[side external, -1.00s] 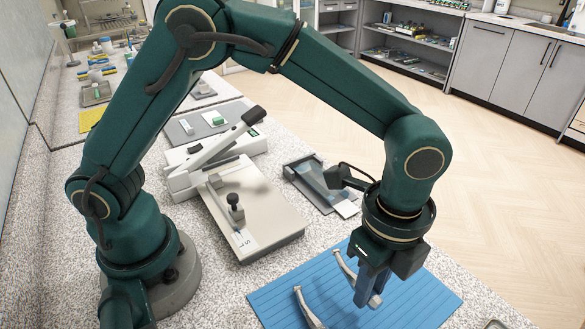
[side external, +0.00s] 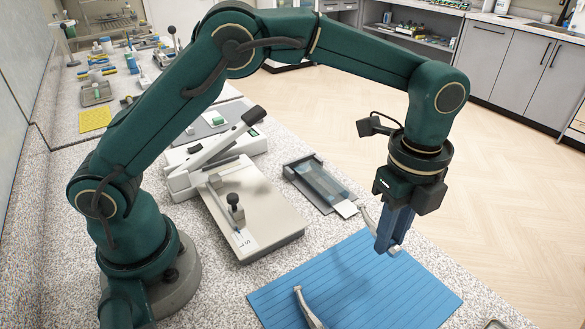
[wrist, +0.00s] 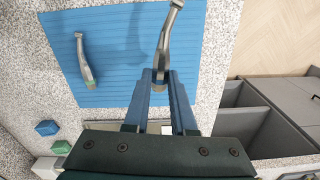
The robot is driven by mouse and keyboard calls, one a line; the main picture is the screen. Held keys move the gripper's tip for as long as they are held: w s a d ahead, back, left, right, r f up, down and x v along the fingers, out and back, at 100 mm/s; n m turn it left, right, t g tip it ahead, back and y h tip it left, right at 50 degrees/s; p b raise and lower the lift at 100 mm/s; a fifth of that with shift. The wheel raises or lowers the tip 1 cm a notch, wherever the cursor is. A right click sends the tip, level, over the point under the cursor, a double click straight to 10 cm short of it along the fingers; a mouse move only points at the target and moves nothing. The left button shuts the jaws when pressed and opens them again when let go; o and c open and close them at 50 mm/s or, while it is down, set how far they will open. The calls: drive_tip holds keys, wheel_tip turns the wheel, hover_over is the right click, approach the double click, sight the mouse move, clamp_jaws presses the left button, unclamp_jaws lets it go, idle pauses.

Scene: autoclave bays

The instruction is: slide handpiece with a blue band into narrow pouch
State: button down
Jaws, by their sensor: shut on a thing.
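My gripper (side external: 389,246) is shut on a silver handpiece (side external: 368,220) and holds it above the far right part of the blue mat. The handpiece also shows in the wrist view (wrist: 167,38), its head away from the fingers. A second silver handpiece (side external: 307,306) lies on the blue mat (side external: 350,285), and shows at the left in the wrist view (wrist: 84,60). A clear, bluish pouch (side external: 323,183) with a pale end (side external: 346,209) lies in a grey holder (side external: 296,170), left of and beyond my gripper.
A pouch sealer (side external: 262,222) with a raised lever arm stands left of the holder. In the wrist view, a blue hexagonal piece (wrist: 47,128) and a green one (wrist: 61,147) are at lower left. The speckled counter between mat and holder is clear.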

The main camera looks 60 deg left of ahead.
sight(350, 213)
drive_tip(key=shift+n, duration=0.7)
drive_tip(key=w+a, duration=0.4)
drive_tip(key=a, duration=0.1)
drive_tip(key=shift+w+a+f, duration=0.15)
drive_tip(key=shift+w, duration=0.2)
drive_tip(key=shift+w+a+f, duration=0.1)
drive_tip(key=shift+a+f, duration=0.05)
drive_tip(key=shift+a, duration=0.15)
drive_tip(key=shift+a+f, duration=0.1)
drive_tip(key=shift+f, duration=2.7)
drive_tip(key=shift+a, duration=1.2)
drive_tip(key=shift+a, duration=0.15)
drive_tip(key=shift+a, duration=1.1)
drive_tip(key=shift+a, duration=0.35)
drive_tip(key=shift+a, duration=0.35)
